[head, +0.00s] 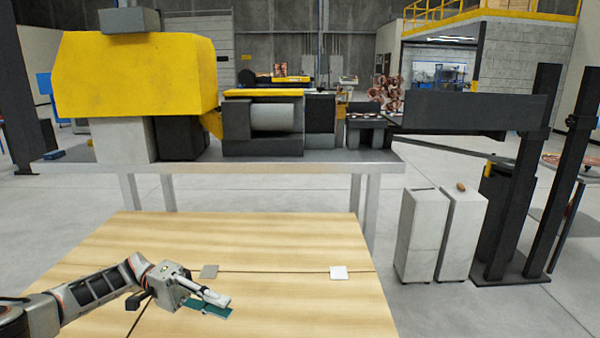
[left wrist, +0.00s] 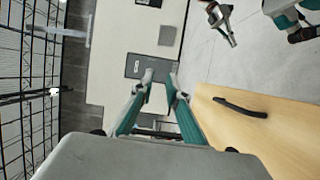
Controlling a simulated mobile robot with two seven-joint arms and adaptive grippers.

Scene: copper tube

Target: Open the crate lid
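The crate's pale wooden top (head: 290,240) fills the lower middle of the head view and looks flat and closed. A dark seam crosses it, with a grey metal plate (head: 209,271) and a brighter plate (head: 339,272) on the seam. My left gripper (head: 220,304) is over the left part of the wood, empty, fingers apart. In the left wrist view its fingertips (left wrist: 161,77) also stand apart with nothing between them. There a wooden panel (left wrist: 270,125) with a dark handle (left wrist: 240,107) lies to the right of the fingers. Grey and teal parts at the upper right may be my right arm.
Behind the crate stands a grey table (head: 330,165) bearing a yellow and grey machine (head: 135,75). Two pale cabinets (head: 420,235) and dark posts (head: 515,170) stand to the right. The floor between crate and cabinets is clear.

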